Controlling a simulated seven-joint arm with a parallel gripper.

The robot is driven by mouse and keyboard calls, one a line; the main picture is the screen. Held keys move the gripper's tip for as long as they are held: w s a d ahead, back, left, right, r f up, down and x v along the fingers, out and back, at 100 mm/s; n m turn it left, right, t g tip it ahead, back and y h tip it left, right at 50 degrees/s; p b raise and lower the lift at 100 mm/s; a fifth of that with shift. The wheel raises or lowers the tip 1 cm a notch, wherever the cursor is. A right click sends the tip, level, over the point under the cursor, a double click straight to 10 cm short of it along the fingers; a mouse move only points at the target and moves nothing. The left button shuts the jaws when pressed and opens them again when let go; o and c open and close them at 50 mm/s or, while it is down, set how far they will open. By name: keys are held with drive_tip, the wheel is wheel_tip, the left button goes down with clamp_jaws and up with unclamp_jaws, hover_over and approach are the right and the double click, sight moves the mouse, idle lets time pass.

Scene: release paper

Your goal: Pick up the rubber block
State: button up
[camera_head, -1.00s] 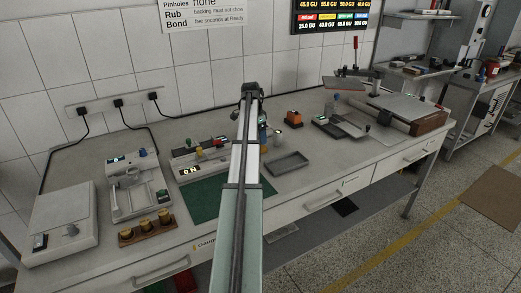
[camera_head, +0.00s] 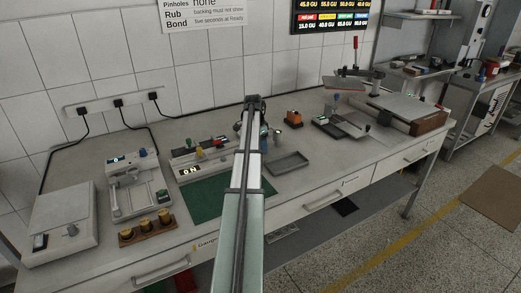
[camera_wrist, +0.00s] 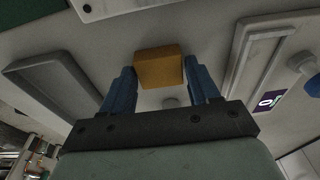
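The rubber block looks like the orange-yellow block in the wrist view (camera_wrist: 158,68), lying on the pale bench. An orange block (camera_head: 294,116) behind the grey tray in the head view appears to be the same one. My gripper (camera_wrist: 162,78) shows two blue fingers spread apart, one on each side of the block in the picture. The block appears beyond or level with the fingertips; I see no clear contact. In the head view my arm hides much of the gripper.
A grey tray (camera_head: 288,162) lies in front of the block and shows at left in the wrist view (camera_wrist: 58,88). A green mat (camera_head: 205,198) lies left of it. A device with a blue knob (camera_wrist: 302,64) is close on the block's other side.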

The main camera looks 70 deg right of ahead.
drive_tip(key=c, duration=0.7)
